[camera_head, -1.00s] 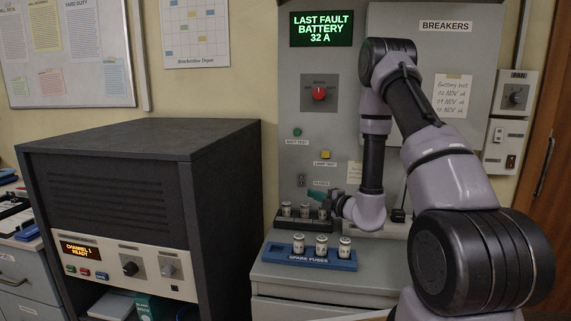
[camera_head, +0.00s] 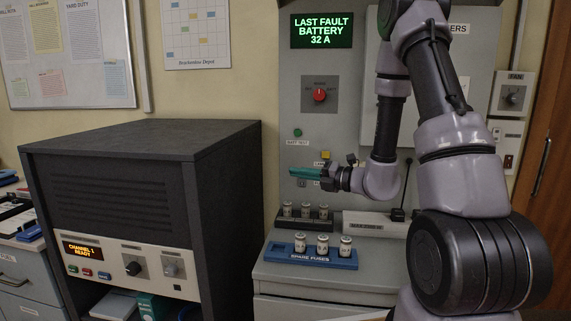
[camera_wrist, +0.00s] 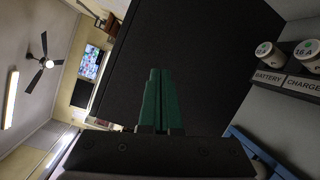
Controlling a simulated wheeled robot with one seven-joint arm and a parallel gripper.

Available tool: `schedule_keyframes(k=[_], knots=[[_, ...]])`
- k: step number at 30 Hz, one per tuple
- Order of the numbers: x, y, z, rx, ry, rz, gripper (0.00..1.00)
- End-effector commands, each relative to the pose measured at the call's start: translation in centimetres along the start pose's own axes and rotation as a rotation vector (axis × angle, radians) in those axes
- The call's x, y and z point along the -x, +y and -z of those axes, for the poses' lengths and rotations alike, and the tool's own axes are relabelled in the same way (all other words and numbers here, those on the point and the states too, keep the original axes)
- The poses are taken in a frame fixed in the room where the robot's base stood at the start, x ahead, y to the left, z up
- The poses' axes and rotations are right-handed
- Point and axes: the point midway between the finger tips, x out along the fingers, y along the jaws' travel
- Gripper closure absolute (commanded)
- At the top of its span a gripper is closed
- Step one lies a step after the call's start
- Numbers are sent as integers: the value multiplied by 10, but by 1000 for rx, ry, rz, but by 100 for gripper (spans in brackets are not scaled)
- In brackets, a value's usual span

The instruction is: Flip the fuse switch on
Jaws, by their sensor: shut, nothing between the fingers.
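A small switch (camera_head: 301,183) sits low on the grey panel, above the fuse holder; my gripper partly covers its surroundings, and its position is too small to tell. The label beside it is not legible. My gripper (camera_head: 292,173) has green fingers pointing left, just above the switch in the head view. I cannot tell whether they touch the panel. In the wrist view the fingers (camera_wrist: 160,80) are together with nothing between them, against the dark side of a cabinet. The switch is not seen there.
A dark fuse holder (camera_head: 318,222) with several fuses stands below my gripper, and a blue spare-fuse tray (camera_head: 340,264) lies in front. The dark cabinet (camera_head: 140,140) stands to the left. A red knob (camera_head: 319,95) and a green button (camera_head: 297,132) are higher on the panel.

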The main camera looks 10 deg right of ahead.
Motion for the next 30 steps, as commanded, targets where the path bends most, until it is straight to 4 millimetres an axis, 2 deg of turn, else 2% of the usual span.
schedule_keyframes(k=[6,12,18,30], knots=[[0,37,18,179,128,-37,100],[3,61,34,325,227,-64,100],[6,71,43,402,278,-76,100],[7,73,45,417,289,-79,100]])
